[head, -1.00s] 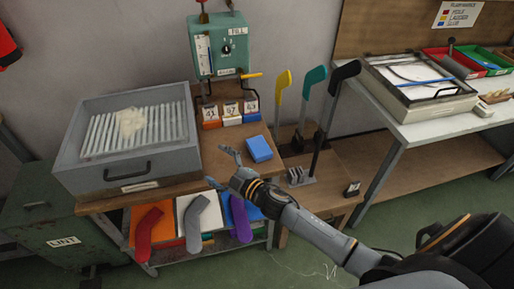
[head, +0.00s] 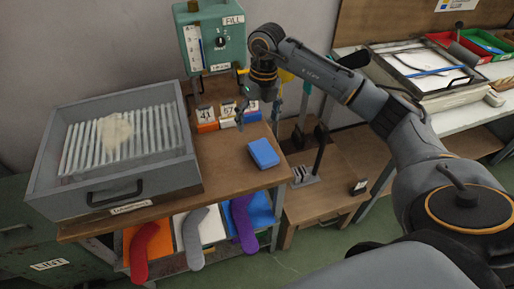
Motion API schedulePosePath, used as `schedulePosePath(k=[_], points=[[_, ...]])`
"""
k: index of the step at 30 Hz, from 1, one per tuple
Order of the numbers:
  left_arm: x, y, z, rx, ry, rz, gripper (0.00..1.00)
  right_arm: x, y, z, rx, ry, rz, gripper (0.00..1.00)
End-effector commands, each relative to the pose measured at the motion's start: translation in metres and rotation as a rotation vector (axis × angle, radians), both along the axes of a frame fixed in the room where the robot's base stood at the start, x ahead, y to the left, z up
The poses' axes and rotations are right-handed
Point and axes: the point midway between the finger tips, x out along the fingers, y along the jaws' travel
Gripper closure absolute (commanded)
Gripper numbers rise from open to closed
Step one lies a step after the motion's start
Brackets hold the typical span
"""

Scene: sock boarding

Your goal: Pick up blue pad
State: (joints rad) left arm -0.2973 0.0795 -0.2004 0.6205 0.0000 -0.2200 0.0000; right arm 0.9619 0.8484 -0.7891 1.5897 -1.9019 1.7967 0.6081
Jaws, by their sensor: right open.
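The blue pad (head: 263,153) is a small blue block lying flat on the wooden bench top (head: 222,171), near its right edge. My right gripper (head: 241,117) is open and points down. In the picture it is above and a little left of the pad, in front of the numbered boxes, and apart from the pad. Nothing shows between its fingers. My left gripper is not in view.
A grey drawer with white slats (head: 115,150) stands left of the pad. Numbered boxes (head: 207,119) and a green control box (head: 215,42) are behind. Red, grey and purple socks (head: 195,240) hang below the bench front. Dark-stemmed boards (head: 320,145) stand at right.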

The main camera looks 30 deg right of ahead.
Motion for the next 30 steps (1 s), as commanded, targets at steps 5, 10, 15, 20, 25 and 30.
schedulePosePath(k=[5, 10, 15, 20, 25, 30], points=[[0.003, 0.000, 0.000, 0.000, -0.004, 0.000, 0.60, -0.004, -0.025, 0.002, -0.092, 0.021, -0.035, 0.12], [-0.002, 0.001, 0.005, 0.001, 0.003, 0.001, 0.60, -0.005, -0.024, -0.029, -0.089, 0.025, -0.035, 0.12], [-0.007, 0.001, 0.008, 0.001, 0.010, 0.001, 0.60, -0.004, -0.023, -0.060, -0.088, 0.023, -0.034, 0.12], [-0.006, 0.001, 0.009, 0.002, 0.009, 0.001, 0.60, -0.004, -0.023, -0.075, -0.087, 0.020, -0.033, 0.12], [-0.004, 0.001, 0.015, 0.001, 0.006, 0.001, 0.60, -0.005, -0.019, -0.089, -0.087, 0.022, -0.032, 0.12], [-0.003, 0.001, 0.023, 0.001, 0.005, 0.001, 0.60, -0.005, -0.015, -0.115, -0.086, 0.021, -0.033, 0.12]])
